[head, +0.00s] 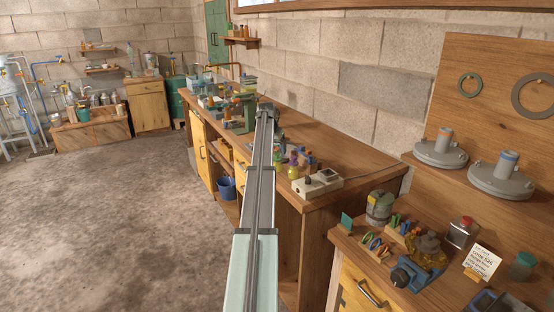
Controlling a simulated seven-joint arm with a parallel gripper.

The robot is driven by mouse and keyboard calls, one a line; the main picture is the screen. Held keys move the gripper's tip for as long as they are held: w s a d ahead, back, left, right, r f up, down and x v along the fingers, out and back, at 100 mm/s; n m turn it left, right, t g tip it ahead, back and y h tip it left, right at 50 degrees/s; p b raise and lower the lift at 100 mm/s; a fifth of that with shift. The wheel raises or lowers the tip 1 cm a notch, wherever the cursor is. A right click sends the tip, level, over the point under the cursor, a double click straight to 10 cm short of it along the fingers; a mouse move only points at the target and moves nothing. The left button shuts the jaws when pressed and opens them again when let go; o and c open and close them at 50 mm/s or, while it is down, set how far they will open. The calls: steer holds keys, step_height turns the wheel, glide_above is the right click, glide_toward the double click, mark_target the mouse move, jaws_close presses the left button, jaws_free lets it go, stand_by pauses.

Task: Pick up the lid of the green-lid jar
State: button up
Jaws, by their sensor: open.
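My arm runs from the bottom middle of the head view up along the long bench. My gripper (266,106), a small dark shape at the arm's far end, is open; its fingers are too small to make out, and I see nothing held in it. A small jar with a greenish lid (524,260) stands at the right edge of the near bench, far from my gripper. Another squat jar (379,207) with a greenish-grey top stands at that bench's back left. I cannot tell for certain which is the green-lid jar.
The long wooden bench (350,187) runs along the wall, crowded with bottles and tools at its far end. A white device (317,183) sits near its front end. The near bench holds a red-capped container (463,232) and a note card (483,261). The floor (110,215) at left is clear.

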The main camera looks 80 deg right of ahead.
mark_target(276, 155)
steer(key=shift+x, duration=2.75)
steer(key=shift+c, duration=0.2)
steer(key=c, duration=1.1)
